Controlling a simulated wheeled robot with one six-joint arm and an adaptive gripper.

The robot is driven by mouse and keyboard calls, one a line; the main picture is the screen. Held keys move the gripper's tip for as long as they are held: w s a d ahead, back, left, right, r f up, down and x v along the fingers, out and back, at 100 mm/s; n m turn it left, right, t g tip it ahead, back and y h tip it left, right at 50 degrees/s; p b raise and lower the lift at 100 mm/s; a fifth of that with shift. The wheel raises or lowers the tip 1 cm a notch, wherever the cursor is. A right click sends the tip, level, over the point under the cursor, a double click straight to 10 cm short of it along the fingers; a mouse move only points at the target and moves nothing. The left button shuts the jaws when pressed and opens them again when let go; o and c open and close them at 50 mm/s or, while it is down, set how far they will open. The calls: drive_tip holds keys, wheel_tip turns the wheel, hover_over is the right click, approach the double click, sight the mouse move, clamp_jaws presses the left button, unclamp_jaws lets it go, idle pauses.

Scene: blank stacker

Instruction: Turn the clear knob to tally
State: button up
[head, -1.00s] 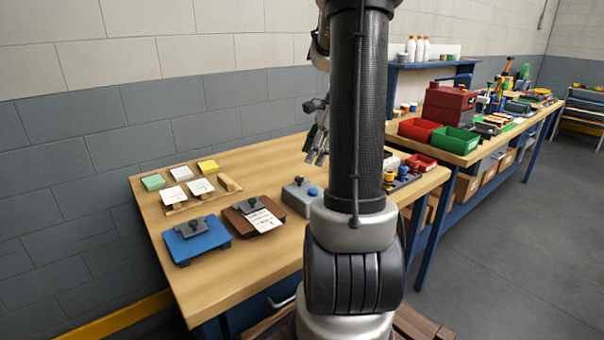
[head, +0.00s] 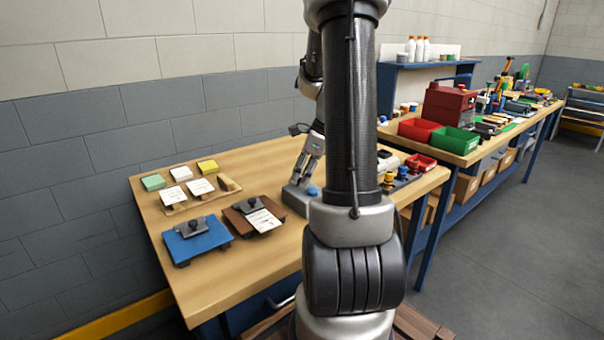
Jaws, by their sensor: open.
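A small grey box (head: 297,203) with a blue button (head: 312,191) stands on the wooden workbench, just left of my arm's column. My gripper (head: 300,180) points down at the box, its open fingers at or just above the box top. The black knob on the box is hidden behind the fingers. I cannot tell whether the fingers touch it. No label on the box can be read from here.
A blue clipboard (head: 212,245) and a brown clipboard (head: 236,222) with a paper lie at the left front. Note pads and cards lie behind them. Bare bench (head: 285,245) lies in front of the box.

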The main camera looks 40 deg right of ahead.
clamp_jaws()
drive_tip(key=n, duration=0.2)
drive_tip(key=n+g+y, duration=0.1)
drive_tip(key=n, duration=0.1)
drive_tip(key=shift+w+d, duration=0.15)
drive_tip(key=shift+w, duration=0.05)
drive_tip(key=n+g, duration=0.1)
drive_tip(key=n, duration=0.1)
drive_tip(key=n+g, duration=0.1)
drive_tip(key=n, duration=0.2)
drive_tip(key=shift+w+y, duration=0.15)
drive_tip(key=shift+y, duration=0.15)
drive_tip(key=n+g, duration=0.1)
drive_tip(key=n, duration=0.1)
drive_tip(key=n+g, duration=0.1)
drive_tip(key=n, duration=0.1)
drive_tip(key=shift+w+n, duration=0.2)
drive_tip(key=shift+n, duration=0.1)
drive_tip(key=shift+w+n+g+h, duration=0.1)
drive_tip(key=shift+n+g+h, duration=0.5)
drive_tip(key=shift+n, duration=1.5)
